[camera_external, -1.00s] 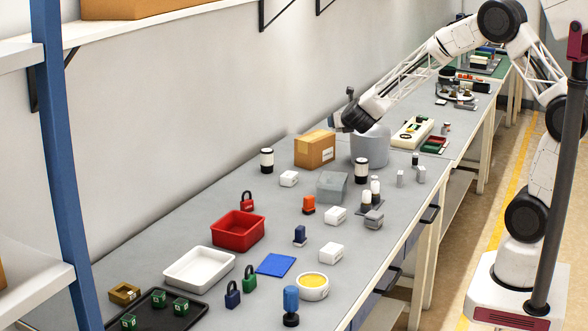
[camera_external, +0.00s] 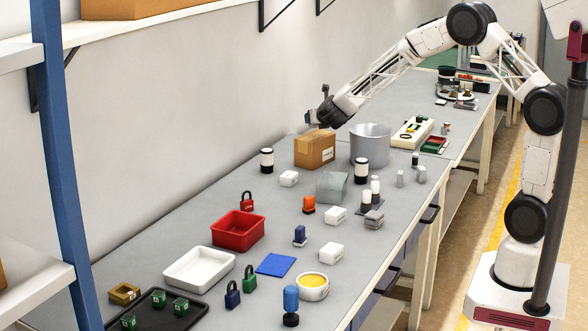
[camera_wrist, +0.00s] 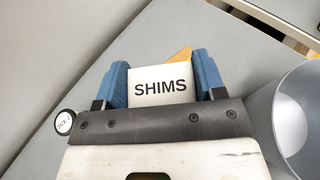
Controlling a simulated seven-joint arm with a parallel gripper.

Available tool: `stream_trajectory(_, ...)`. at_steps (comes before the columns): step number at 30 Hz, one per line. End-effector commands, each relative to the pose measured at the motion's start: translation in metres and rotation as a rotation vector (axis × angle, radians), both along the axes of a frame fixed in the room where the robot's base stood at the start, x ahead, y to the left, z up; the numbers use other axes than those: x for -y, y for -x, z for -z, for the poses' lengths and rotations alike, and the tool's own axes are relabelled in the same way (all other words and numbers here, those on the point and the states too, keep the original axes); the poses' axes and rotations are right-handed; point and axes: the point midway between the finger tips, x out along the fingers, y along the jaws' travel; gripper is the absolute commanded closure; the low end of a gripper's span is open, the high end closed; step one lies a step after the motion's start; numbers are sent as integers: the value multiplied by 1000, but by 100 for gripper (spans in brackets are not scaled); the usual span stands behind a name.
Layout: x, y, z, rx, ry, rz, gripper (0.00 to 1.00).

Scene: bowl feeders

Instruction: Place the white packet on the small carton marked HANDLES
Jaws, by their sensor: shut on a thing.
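A white packet marked SHIMS (camera_wrist: 162,85) is between the blue fingers of my gripper (camera_wrist: 163,82) in the wrist view. My gripper is shut on it. In the external view, my gripper (camera_external: 313,119) is above the back of a brown carton (camera_external: 314,150); I cannot make out the packet there. The carton stands on the bench with a white label on its right side, too small to read. In the wrist view, a tan corner (camera_wrist: 181,54) shows beyond the packet, mostly hidden by it.
A grey bucket (camera_external: 370,147) stands just right of the carton; it also shows at the right of the wrist view (camera_wrist: 300,115). The wall is close behind.

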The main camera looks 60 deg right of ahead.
Motion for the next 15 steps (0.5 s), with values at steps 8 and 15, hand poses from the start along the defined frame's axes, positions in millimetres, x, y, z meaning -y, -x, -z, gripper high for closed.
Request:
stream_trajectory(8,3,-11,1,0,0,0,64)
stream_trajectory(15,3,-10,1,1,1,0,64)
